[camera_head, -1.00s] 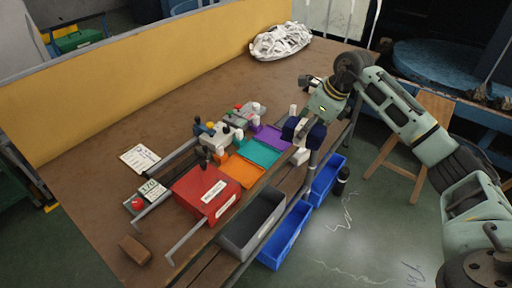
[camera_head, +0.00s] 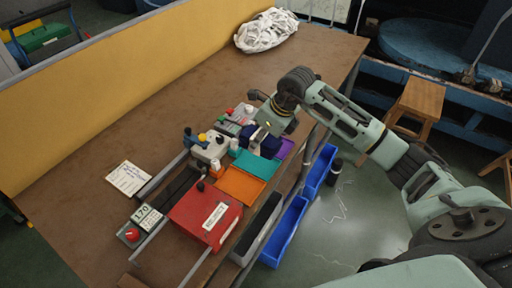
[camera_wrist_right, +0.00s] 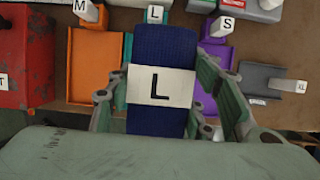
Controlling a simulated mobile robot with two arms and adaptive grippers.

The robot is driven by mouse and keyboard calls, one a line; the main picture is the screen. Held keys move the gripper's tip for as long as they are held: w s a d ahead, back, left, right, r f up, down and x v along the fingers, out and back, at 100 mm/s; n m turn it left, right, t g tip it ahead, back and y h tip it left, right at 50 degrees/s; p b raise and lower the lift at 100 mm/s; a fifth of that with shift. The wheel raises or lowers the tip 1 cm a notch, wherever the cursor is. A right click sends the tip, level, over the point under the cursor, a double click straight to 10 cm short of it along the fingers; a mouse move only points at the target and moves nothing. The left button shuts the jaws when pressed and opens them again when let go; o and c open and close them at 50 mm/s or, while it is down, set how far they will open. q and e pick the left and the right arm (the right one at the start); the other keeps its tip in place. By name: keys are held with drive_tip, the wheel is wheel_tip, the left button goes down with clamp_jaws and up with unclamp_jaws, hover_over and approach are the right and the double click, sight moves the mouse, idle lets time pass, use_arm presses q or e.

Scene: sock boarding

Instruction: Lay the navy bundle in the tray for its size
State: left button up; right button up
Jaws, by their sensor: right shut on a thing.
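A navy bundle (camera_head: 262,143) with a white band marked L (camera_wrist_right: 161,86) is between the fingers of my right gripper (camera_wrist_right: 160,100), which is shut on it. In the head view, the gripper (camera_head: 262,134) holds it over the far end of the teal tray (camera_head: 257,168). In the right wrist view the bundle covers most of the teal tray, whose tag (camera_wrist_right: 155,14) reads L. The orange tray (camera_wrist_right: 95,62) marked M is to the left; the purple tray (camera_wrist_right: 217,62) marked S is to the right. Any gap below the bundle is unclear. My left gripper is out of view.
A grey tray (camera_wrist_right: 256,76) marked XL lies beyond the purple one. A red box (camera_head: 205,214) adjoins the orange tray. Small tagged blocks stand behind the trays.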

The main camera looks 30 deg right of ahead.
sight(256, 151)
drive_tip(key=shift+s+a+f, duration=0.2)
drive_tip(key=shift+a+f, duration=0.5)
drive_tip(key=shift+a, duration=0.05)
wheel_tip(256, 151, down, 3)
drive_tip(key=shift+f+p, duration=0.15)
drive_tip(key=shift+p, duration=0.6)
drive_tip(key=shift+w+f, duration=0.1)
drive_tip(key=shift+f, duration=0.05)
drive_tip(key=shift+f+b, duration=0.25)
drive_tip(key=shift+b, duration=0.1)
drive_tip(key=shift+f+b, duration=0.35)
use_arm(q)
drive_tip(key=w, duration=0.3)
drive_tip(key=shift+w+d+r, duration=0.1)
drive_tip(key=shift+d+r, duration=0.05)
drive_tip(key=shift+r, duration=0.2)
use_arm(e)
drive_tip(key=o, duration=1.4)
drive_tip(key=shift+c, duration=0.2)
